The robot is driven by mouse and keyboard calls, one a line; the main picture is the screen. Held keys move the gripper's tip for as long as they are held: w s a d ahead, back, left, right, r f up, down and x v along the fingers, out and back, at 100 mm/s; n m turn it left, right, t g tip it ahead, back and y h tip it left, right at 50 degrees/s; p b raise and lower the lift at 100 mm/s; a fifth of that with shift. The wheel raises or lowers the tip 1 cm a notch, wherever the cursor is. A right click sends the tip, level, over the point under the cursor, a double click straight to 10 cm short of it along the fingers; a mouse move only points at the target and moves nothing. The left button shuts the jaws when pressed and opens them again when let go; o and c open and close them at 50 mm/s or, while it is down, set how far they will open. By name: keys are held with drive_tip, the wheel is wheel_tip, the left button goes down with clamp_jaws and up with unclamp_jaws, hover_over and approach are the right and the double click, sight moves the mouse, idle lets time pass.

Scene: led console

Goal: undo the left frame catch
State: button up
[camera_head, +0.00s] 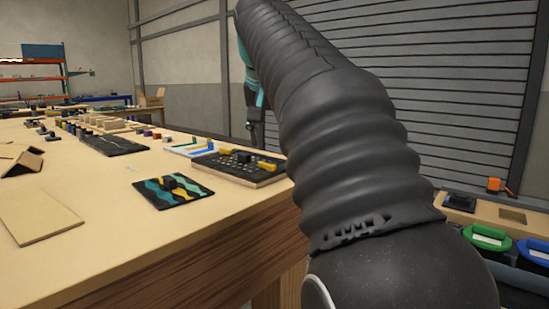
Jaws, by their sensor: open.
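The dark console (232,173) lies flat on the wooden table near its right edge, with rows of small keys or lights on its face. A yellow catch (210,146) sits at its left back side, and a second yellow catch (267,165) sits at its right side. The console's far right corner is close to my arm in the picture. My gripper (254,134) hangs small and dark beyond the console, above and behind it in the picture, apart from both catches. It appears empty; its fingers are too small to make out well.
A wooden panel (38,214) lies at left. Bins with green and blue handles (487,237) stand at right. The table's front is clear.

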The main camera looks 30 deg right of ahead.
sight(275, 165)
drive_tip(key=n+y, duration=0.1)
drive_tip(key=n, duration=0.2)
drive_tip(key=n+t+y, duration=0.1)
drive_tip(key=n, duration=0.1)
drive_tip(key=shift+s+d+f+n+y, duration=0.1)
drive_tip(key=shift+d+f+n+y, duration=0.2)
drive_tip(key=shift+d, duration=0.05)
drive_tip(key=n, duration=0.1)
drive_tip(key=n+y, duration=0.1)
drive_tip(key=n, duration=0.1)
drive_tip(key=n+y, duration=0.1)
drive_tip(key=shift+d+f+n, duration=0.25)
drive_tip(key=shift+f+n, duration=0.05)
drive_tip(key=shift+f+n+y+b, duration=0.3)
drive_tip(key=shift+n+y, duration=0.1)
drive_tip(key=shift+f+b, duration=1.15)
drive_tip(key=shift+f, duration=0.55)
clamp_jaws()
drive_tip(key=shift+a, duration=0.1)
